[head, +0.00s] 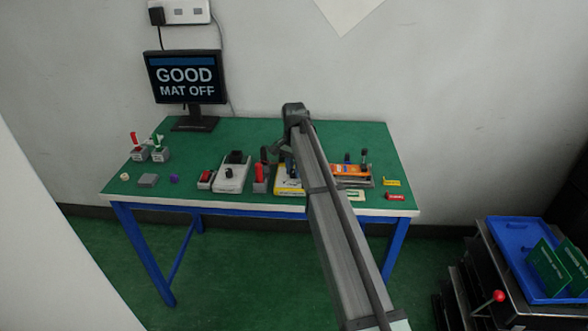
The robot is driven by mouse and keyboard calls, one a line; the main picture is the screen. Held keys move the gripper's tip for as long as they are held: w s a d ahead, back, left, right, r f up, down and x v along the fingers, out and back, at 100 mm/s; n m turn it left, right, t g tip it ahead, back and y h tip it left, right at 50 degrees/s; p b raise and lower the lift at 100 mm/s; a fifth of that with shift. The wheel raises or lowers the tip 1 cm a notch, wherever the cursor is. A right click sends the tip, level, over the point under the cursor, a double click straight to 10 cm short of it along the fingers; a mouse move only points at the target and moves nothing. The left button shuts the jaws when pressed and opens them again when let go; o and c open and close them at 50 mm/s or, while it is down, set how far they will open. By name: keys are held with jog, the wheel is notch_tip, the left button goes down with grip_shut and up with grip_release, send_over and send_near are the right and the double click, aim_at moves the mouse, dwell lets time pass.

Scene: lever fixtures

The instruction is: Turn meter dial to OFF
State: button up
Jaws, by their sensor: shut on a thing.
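A yellow meter (287,187) with a pale panel lies on the green bench top near its front edge. My arm reaches over it from the lower right and covers its right side. My gripper (289,166) is down at the meter, shut on what appears to be its dial. The fingertips and the dial are mostly hidden by my arm, so the dial's pointing direction cannot be read.
A red-handled fixture (260,178) stands close left of the meter, and a grey switch box (233,172) farther left. An orange device (351,170) lies to the right. The monitor (186,77) reads "GOOD MAT OFF".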

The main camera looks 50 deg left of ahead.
grip_shut()
jog(key=shift+n, duration=0.4)
jog(key=n, duration=0.3)
jog(key=shift+a+n, duration=0.15)
jog(key=shift+n, duration=0.15)
jog(key=shift+s+n, duration=0.1)
jog(key=shift+n, duration=2.1)
jog(key=o, duration=0.6)
grip_release()
jog(key=shift+o, duration=0.2)
